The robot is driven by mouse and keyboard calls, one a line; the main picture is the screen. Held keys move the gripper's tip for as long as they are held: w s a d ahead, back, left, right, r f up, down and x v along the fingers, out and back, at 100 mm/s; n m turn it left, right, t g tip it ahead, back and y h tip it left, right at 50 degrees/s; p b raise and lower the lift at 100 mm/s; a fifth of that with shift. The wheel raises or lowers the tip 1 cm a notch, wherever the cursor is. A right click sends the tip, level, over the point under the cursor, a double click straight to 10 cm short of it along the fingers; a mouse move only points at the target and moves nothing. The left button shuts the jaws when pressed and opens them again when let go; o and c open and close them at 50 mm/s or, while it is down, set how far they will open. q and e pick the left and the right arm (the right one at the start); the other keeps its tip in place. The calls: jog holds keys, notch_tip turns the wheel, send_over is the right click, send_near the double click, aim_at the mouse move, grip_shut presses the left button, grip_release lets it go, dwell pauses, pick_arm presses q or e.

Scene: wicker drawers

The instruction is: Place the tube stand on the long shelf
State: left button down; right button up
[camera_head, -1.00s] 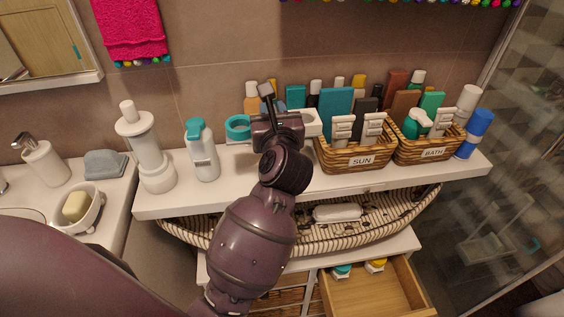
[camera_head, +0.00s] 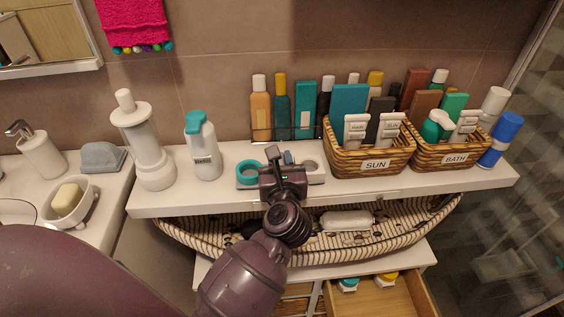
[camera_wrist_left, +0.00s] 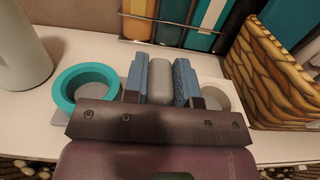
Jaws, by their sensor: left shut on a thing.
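The tube stand (camera_head: 241,177) has a teal ring at its left end, a pale round holder at its right end and a grey upright block in the middle. It is at the long white shelf (camera_head: 420,194), left of the wicker baskets. My left gripper (camera_head: 280,158) is shut on the stand's middle block; its blue finger pads (camera_wrist_left: 160,78) press both sides in the left wrist view. The stand looks level and very low over or on the shelf top; I cannot tell whether it touches. My gripper hides part of the stand. My right gripper is not in view.
Several bottles (camera_head: 261,112) stand behind the stand. The SUN basket (camera_head: 345,159) is close on its right, with the BATH basket (camera_head: 425,150) beyond. A teal-capped bottle (camera_head: 203,150) and a white dispenser (camera_head: 150,150) stand left. An open drawer (camera_head: 385,302) is below.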

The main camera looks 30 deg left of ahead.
pick_arm(q)
jog(key=shift+f, duration=0.15)
jog(key=shift+f, duration=0.15)
jog(key=c, duration=1)
grip_release()
jog(key=shift+o, duration=0.4)
